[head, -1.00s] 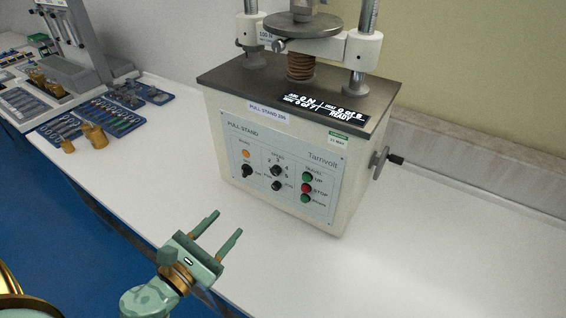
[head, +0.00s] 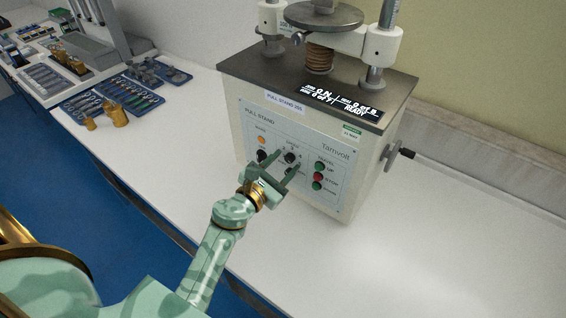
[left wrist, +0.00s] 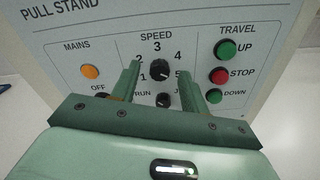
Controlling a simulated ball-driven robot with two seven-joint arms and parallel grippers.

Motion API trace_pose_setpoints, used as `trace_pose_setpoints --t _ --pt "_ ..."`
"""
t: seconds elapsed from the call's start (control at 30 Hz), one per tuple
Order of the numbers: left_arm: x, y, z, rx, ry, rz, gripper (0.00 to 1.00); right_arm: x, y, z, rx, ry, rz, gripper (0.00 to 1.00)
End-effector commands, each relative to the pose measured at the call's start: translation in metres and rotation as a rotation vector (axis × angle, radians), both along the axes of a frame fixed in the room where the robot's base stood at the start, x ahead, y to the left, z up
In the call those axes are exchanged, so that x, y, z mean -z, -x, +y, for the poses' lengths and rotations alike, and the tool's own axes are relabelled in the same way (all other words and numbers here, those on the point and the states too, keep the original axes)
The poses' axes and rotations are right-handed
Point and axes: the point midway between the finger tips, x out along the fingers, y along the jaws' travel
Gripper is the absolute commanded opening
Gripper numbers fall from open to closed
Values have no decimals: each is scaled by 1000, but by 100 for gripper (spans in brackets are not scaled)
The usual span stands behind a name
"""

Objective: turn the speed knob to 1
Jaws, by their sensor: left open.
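The pull stand (head: 250,135) is a cream box with a control panel on its front. Its black speed knob (head: 291,157) sits at the panel's upper middle. In the left wrist view the speed knob (left wrist: 160,70) has the numbers 1 to 5 around it; where its pointer aims is hard to tell. My left gripper (head: 288,159) is open in front of the panel. In the left wrist view its fingers (left wrist: 172,80) stand on either side of the speed knob, apart from it. A lower black knob (left wrist: 163,100), marked RUN, shows between the fingers. My right gripper is not in view.
Green UP (left wrist: 226,49), red STOP (left wrist: 219,76) and green DOWN (left wrist: 214,96) buttons lie right of the fingers. An orange mains lamp (left wrist: 90,72) is at left. A side crank (head: 396,152) sticks out right. The white bench (head: 430,235) is clear at the front right.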

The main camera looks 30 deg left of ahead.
Motion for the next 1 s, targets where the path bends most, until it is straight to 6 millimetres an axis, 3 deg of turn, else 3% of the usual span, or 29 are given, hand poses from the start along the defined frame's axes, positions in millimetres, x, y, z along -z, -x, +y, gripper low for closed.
trace_pose_setpoints --t 0.33,0.5,1.0 --pt "0 -4 -1 0 0 1 42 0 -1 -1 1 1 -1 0" --pt "0 -4 -1 0 0 1 0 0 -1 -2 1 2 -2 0" --pt "-1 -4 -1 1 110 16 0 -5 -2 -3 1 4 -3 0"
